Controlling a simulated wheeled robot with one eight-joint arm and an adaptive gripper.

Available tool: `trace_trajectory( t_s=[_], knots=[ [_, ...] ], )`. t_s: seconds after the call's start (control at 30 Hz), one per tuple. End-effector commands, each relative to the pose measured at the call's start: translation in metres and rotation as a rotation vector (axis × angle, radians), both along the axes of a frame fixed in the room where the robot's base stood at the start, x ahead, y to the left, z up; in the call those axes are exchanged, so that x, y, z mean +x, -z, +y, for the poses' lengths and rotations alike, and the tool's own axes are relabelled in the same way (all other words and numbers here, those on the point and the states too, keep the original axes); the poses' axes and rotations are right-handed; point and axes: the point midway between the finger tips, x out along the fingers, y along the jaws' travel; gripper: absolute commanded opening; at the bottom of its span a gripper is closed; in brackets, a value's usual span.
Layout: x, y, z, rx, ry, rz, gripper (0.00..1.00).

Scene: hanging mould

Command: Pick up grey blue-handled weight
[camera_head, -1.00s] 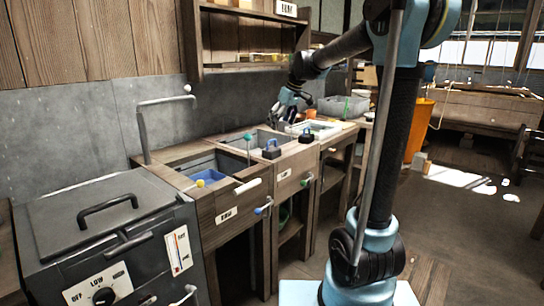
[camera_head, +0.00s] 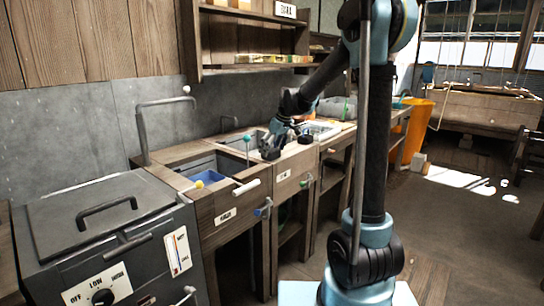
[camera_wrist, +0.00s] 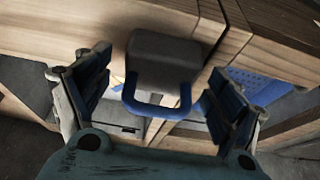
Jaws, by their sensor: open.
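The grey weight (camera_wrist: 168,60) with its blue handle (camera_wrist: 156,108) is in the middle of the wrist view. It sits on the wooden counter edge, its handle loop toward my palm. My gripper (camera_wrist: 157,78) is open, one finger on each side of the weight, with visible gaps to the handle. In the head view my gripper (camera_head: 271,146) is low over the front of the counter and hides most of this weight. A second dark weight (camera_head: 306,138) stands to the right of it.
A sink with a blue basket (camera_head: 210,176) lies left of my gripper; the basket also shows in the wrist view (camera_wrist: 270,90). A tap with a green knob (camera_head: 247,140) rises close by. The grey heater box (camera_head: 105,225) is at the front left.

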Motion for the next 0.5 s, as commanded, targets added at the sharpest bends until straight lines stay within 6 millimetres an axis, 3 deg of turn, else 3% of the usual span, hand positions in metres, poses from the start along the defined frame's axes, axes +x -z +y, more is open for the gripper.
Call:
trace_trajectory(
  t_s=[0.13,0.4,0.43,0.5],
  knots=[
    [0.0034,0.0124,0.0044,0.000,-0.001,0.000,0.86],
    [0.0040,0.0150,0.0052,0.000,0.000,0.000,0.86],
    [0.0040,0.0149,0.0051,0.000,0.000,0.000,0.84],
    [0.0040,0.0149,0.0051,0.000,0.000,0.000,0.68]
  ],
)
